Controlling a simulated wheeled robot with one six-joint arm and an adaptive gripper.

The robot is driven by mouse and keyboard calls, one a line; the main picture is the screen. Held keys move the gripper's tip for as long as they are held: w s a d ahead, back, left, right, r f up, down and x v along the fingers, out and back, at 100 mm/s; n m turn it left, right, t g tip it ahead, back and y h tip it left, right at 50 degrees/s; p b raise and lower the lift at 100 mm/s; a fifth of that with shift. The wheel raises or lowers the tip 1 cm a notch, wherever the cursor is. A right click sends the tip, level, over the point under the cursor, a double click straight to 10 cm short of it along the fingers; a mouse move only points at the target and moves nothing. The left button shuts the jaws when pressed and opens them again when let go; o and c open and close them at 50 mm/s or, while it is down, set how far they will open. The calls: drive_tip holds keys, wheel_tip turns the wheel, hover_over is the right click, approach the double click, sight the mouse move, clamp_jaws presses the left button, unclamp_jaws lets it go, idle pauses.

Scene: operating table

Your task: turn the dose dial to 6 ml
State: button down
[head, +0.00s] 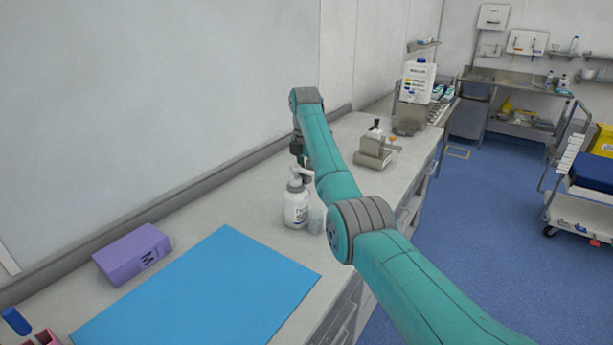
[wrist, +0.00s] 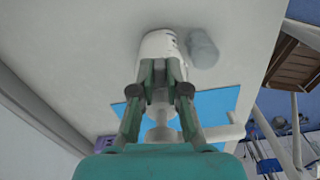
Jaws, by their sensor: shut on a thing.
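A white pump bottle (head: 296,207) with a dark-marked label stands upright on the counter, partly behind my arm. In the wrist view the bottle (wrist: 156,47) is between and beyond my fingers, with its pump spout (wrist: 218,133) pointing right. My gripper (wrist: 162,72) is shut on the bottle's collar, which I take to be the dose dial (wrist: 160,104). The fingers lie on either side of it. No dial scale or number is readable. In the head view my gripper is mostly hidden by my arm.
A small translucent cup (head: 316,220) stands close beside the bottle; it also shows in the wrist view (wrist: 202,47). A blue mat (head: 200,295) and a purple box (head: 132,254) lie nearer. A beige device (head: 374,152) stands farther along the counter. The wall runs behind.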

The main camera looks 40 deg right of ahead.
drive_tip(key=shift+w+a+n, duration=0.1)
drive_tip(key=shift+w+n, duration=0.3)
drive_tip(key=shift+n, duration=0.7)
drive_tip(key=c, duration=1.2)
unclamp_jaws()
drive_tip(key=shift+o, duration=0.2)
wheel_tip(320, 180, up, 12)
drive_tip(key=shift+s, duration=0.1)
